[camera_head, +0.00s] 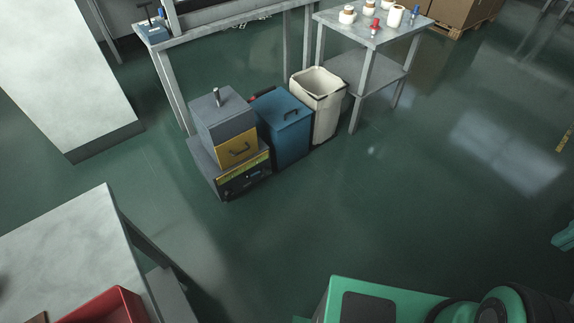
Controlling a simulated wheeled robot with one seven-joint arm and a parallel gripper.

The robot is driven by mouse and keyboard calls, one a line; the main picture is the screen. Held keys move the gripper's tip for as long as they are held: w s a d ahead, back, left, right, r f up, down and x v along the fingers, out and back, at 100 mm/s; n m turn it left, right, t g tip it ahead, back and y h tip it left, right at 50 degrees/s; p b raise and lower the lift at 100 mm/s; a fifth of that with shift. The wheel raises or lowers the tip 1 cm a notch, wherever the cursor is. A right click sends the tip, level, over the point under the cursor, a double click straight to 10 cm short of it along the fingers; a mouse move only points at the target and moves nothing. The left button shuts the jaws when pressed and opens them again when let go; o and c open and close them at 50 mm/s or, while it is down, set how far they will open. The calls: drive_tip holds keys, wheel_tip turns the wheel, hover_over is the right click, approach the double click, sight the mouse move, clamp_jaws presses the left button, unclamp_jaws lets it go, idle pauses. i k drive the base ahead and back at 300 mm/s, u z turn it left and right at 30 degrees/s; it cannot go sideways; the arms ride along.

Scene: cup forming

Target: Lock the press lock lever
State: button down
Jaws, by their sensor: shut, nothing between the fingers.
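I cannot make out a press or its lock lever in the head view. The back bench (215,32) is cut off by the top edge, with an upright frame on it and a small blue device (153,33) at its left end. My gripper is not in view. Only green and black parts of my own body show at the bottom right.
A grey box unit with a yellow drawer (238,150), a blue bin (284,130) and a white bin (318,100) stand together on the floor. A side table (345,22) holds several jars. A red crate (105,308) sits on the near-left table (75,245). Floor at right is clear.

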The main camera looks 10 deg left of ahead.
sight(255, 174)
drive_tip(key=z, duration=0.35)
drive_tip(key=i, duration=1.25)
drive_tip(key=u, duration=1.6)
drive_tip(key=i, duration=0.5)
drive_tip(key=z, duration=0.1)
